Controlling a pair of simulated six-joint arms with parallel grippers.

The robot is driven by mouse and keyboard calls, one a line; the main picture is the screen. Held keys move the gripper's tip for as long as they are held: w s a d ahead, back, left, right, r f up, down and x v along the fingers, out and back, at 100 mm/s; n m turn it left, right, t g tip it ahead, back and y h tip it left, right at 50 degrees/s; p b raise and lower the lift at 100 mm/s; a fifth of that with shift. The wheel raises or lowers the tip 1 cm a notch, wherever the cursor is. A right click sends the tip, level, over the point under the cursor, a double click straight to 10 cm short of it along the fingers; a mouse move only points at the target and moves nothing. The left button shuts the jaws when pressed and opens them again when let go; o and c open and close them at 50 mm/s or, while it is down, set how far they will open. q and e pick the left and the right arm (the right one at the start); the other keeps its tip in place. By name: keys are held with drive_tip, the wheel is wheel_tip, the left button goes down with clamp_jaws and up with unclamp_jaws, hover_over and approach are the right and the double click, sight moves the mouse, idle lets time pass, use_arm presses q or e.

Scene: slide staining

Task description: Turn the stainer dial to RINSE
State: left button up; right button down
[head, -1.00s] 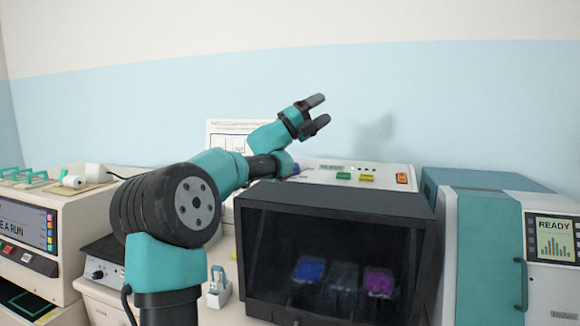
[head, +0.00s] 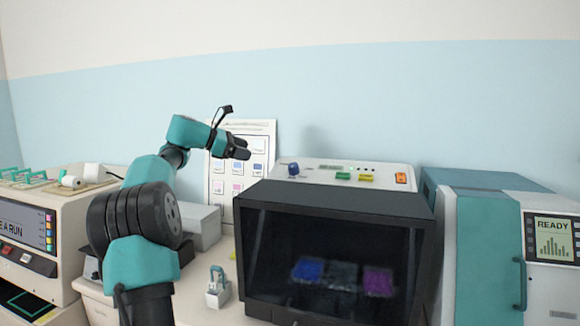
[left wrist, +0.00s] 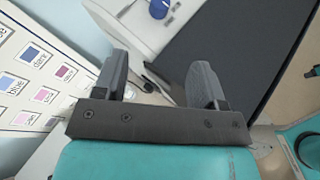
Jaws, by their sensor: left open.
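The stainer (head: 330,201) is a box with a dark glass front and a white control panel on top. Its blue dial (head: 293,169) sits at the left of that panel; the dial also shows at the top of the left wrist view (left wrist: 158,9). Its setting is too small to read. My left gripper (head: 243,149) is open and empty, to the left of the dial and a little above it, apart from it. In the left wrist view its two fingers (left wrist: 160,80) are spread with nothing between them. My right gripper is out of view.
Green (head: 343,176) and yellow (head: 366,178) buttons and an orange switch (head: 401,178) share the panel. A colour chart (head: 262,130) stands against the wall behind my left gripper. A teal and white machine (head: 482,240) stands to the right. A small holder (head: 217,290) stands in front.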

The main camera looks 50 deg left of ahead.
sight(292, 165)
use_arm(q)
drive_tip(key=x, duration=1.7)
drive_tip(key=shift+w+d, duration=0.1)
drive_tip(key=shift+w, duration=0.15)
drive_tip(key=shift+c, duration=0.5)
drive_tip(key=c, duration=0.8)
drive_tip(key=shift+c, duration=0.2)
drive_tip(key=shift+n+t+y, duration=0.4)
drive_tip(key=shift+n+y, duration=0.4)
drive_tip(key=shift+n, duration=0.1)
